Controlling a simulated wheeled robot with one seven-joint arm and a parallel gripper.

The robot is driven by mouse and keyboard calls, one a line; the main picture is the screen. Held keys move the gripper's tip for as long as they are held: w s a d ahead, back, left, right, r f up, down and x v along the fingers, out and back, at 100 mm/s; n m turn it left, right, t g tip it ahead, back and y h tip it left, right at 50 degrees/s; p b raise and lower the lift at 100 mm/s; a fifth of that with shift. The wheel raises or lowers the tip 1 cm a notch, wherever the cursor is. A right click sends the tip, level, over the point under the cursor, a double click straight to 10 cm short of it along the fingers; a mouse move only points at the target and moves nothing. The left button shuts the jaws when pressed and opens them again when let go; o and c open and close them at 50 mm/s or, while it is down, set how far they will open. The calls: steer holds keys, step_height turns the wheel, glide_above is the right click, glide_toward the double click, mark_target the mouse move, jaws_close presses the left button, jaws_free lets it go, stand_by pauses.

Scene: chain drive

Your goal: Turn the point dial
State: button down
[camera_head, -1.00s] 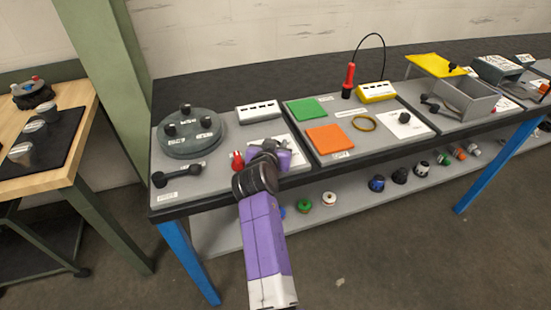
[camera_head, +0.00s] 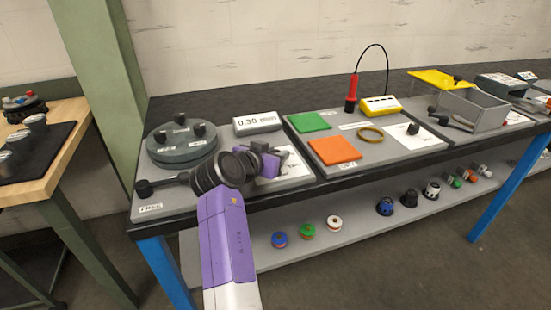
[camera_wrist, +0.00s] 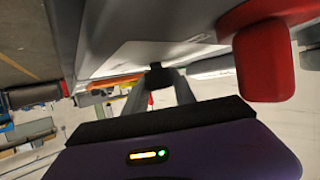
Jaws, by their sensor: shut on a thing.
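My gripper (camera_head: 277,157) is over the white card (camera_head: 292,172) on the left grey board, at the front of the bench. In the wrist view its two fingers (camera_wrist: 157,76) come together on a small dark knob (camera_wrist: 155,67), which I take to be the point dial. Its pointer and markings are hidden by the fingers. A grey box with a display (camera_head: 257,122) behind the gripper reads about 0.30. A red part (camera_wrist: 264,60) stands close beside the fingers in the wrist view; my wrist hides it in the head view.
A round dark plate with black knobs (camera_head: 182,157) and a black-ended handle (camera_head: 144,188) lie left of my wrist. The middle board holds a green square (camera_head: 309,122), an orange square (camera_head: 335,151), a yellow meter (camera_head: 380,106) and a red probe (camera_head: 352,92).

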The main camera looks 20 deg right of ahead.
steer(key=shift+d+f, duration=0.1)
steer(key=shift+f, duration=0.05)
steer(key=c, duration=1)
jaws_free()
steer(key=shift+c, duration=0.2)
steer(key=v, duration=0.8)
